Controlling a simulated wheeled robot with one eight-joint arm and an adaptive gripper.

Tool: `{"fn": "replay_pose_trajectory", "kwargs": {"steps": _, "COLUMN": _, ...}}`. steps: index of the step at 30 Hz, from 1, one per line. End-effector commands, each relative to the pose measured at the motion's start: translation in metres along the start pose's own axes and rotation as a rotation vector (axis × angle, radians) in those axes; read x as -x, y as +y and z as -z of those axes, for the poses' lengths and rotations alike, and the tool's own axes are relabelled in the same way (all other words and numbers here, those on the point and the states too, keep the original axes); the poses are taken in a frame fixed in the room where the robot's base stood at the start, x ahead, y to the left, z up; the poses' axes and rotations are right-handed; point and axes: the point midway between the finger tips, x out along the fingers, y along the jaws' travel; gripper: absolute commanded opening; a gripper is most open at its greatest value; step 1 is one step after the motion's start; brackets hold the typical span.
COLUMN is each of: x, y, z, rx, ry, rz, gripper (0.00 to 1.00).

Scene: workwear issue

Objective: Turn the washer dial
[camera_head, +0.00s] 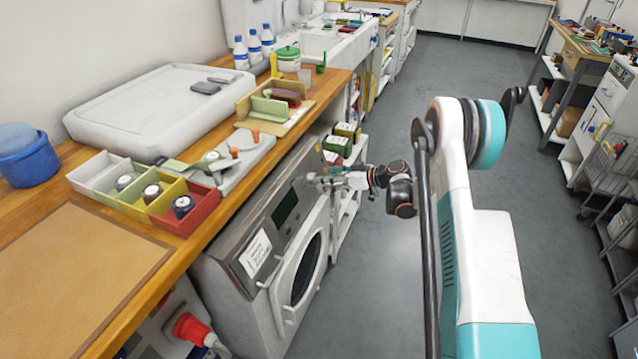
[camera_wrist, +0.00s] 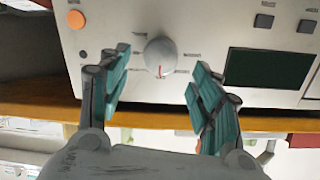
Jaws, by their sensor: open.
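The washer (camera_head: 235,285) stands under the wooden counter, with its round door (camera_head: 306,268) facing the aisle. In the wrist view its grey control panel (camera_wrist: 200,25) fills the upper part, and the round grey dial (camera_wrist: 161,56) with a red mark sits in it. My gripper (camera_wrist: 155,80) is open, its two teal-padded fingers on the left and right of the dial. I see gaps between the fingers and the dial; whether the tips touch the panel I cannot tell. In the head view my gripper (camera_head: 325,180) is at the panel's far end, and the dial is hidden.
In the wrist view an orange button (camera_wrist: 75,19) is left of the dial and a dark display (camera_wrist: 268,68) right of it. The counter edge (camera_head: 205,235) overhangs beside the washer. Bins (camera_head: 100,170) stand on the counter. The grey floor aisle (camera_head: 375,290) is clear.

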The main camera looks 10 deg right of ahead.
Motion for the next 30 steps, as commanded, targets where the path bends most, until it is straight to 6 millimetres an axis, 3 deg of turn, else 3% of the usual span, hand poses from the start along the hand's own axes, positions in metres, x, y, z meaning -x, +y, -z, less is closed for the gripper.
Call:
{"fn": "replay_pose_trajectory", "kwargs": {"steps": 7, "x": -0.034, "y": 0.0, "z": -0.001, "rx": 0.0, "ry": 0.0, "rz": 0.001, "gripper": 0.58}}
{"fn": "replay_pose_trajectory", "kwargs": {"steps": 20, "x": -0.042, "y": 0.0, "z": 0.001, "rx": -0.001, "ry": 0.0, "rz": -0.001, "gripper": 0.58}}
{"fn": "replay_pose_trajectory", "kwargs": {"steps": 26, "x": -0.042, "y": 0.0, "z": 0.001, "rx": 0.0, "ry": 0.0, "rz": -0.001, "gripper": 0.14}}
{"fn": "replay_pose_trajectory", "kwargs": {"steps": 30, "x": -0.041, "y": 0.0, "z": 0.001, "rx": -0.001, "ry": 0.0, "rz": -0.001, "gripper": 0.14}}
